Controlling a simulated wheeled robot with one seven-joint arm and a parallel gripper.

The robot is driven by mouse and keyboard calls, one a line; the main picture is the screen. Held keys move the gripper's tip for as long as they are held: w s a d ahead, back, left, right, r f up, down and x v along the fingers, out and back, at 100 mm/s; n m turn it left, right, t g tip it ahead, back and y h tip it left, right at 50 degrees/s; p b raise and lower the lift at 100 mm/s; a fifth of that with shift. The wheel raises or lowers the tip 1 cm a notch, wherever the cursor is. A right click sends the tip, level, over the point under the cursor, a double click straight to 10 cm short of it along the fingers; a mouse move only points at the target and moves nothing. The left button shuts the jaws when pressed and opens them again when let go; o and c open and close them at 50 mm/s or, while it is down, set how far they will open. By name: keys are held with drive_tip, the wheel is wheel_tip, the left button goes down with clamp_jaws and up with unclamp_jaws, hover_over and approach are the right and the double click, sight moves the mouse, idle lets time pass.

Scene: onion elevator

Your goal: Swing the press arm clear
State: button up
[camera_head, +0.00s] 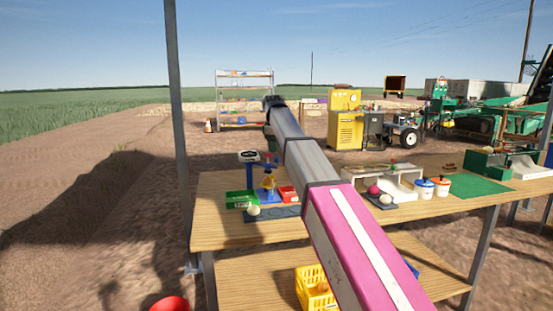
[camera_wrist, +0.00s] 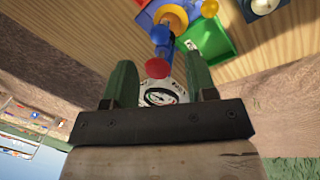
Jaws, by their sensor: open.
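A small blue press stand with a yellow part (camera_head: 269,182) stands on the wooden table, left of my arm in the head view. In the wrist view its blue body and orange-yellow ring (camera_wrist: 171,17) show at the top. A blue lever reaches down from it and ends in a round red knob (camera_wrist: 157,68). My gripper (camera_wrist: 161,76) is open, with its two green fingers apart on either side of the knob in this view. I cannot tell whether either finger touches it. A white round piece with black marks (camera_wrist: 165,93) shows behind the knob, partly hidden by the gripper.
A green box (camera_head: 241,199) and a red box (camera_head: 288,193) flank the press. A pale ball (camera_head: 253,210) lies in front on a dark mat. A white rack (camera_head: 352,172) and small buckets (camera_head: 424,188) stand farther right. A post rises at the table's left end.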

drive_tip(key=shift+w+d+f, duration=0.1)
drive_tip(key=shift+w+f, duration=0.1)
drive_tip(key=shift+f, duration=0.8)
drive_tip(key=shift+w+d+f, duration=0.1)
drive_tip(key=shift+w+f, duration=0.05)
drive_tip(key=shift+f, duration=0.85)
drive_tip(key=shift+w+f, duration=0.2)
drive_tip(key=shift+f, duration=0.8)
clamp_jaws()
